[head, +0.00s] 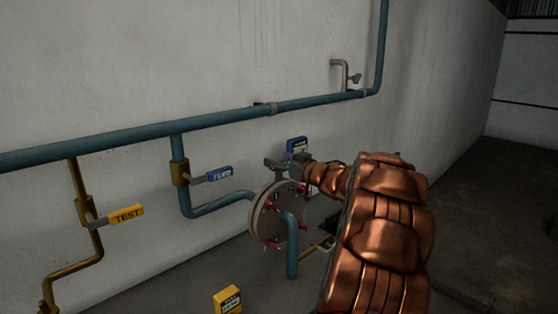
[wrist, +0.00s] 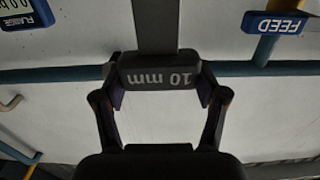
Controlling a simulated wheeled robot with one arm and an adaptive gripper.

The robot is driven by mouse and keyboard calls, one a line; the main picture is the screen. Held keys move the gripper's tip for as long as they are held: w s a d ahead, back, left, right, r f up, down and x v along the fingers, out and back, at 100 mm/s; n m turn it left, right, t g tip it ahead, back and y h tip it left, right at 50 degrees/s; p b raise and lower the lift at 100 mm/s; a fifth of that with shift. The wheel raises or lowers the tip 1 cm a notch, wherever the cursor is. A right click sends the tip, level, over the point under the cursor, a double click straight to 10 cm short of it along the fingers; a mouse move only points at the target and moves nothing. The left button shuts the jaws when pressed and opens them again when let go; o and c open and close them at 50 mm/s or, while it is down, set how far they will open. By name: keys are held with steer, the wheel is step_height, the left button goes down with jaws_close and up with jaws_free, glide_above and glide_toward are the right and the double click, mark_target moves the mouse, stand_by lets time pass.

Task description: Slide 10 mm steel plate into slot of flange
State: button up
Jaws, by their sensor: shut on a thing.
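My gripper (head: 303,163) is just above the flange (head: 268,218), a round grey-brown disc pair with red bolts on the blue pipe. In the wrist view my gripper (wrist: 160,88) has its two fingers on either side of a dark block marked "10 mm", the grip end of the 10 mm steel plate (wrist: 160,75). The plate's grey strip runs away from the gripper, out of the top of the wrist view. In the head view the plate (head: 274,163) shows as a small grey piece over the flange's top. The slot is too small to make out, and I cannot tell whether the plate touches the flange.
A blue pipe (head: 225,119) runs along the pale wall. A valve with a blue FEED tag (head: 220,173) is left of the flange, and a yellow TEST tag (head: 127,214) further left. Another blue tag (head: 297,144) is behind my gripper. A yellow box (head: 228,299) is low in front.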

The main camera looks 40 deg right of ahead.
steer(key=shift+f+b, duration=0.65)
steer(key=shift+f, duration=0.85)
steer(key=o, duration=1.9)
steer(key=s, duration=1.2)
steer(key=shift+a, duration=0.15)
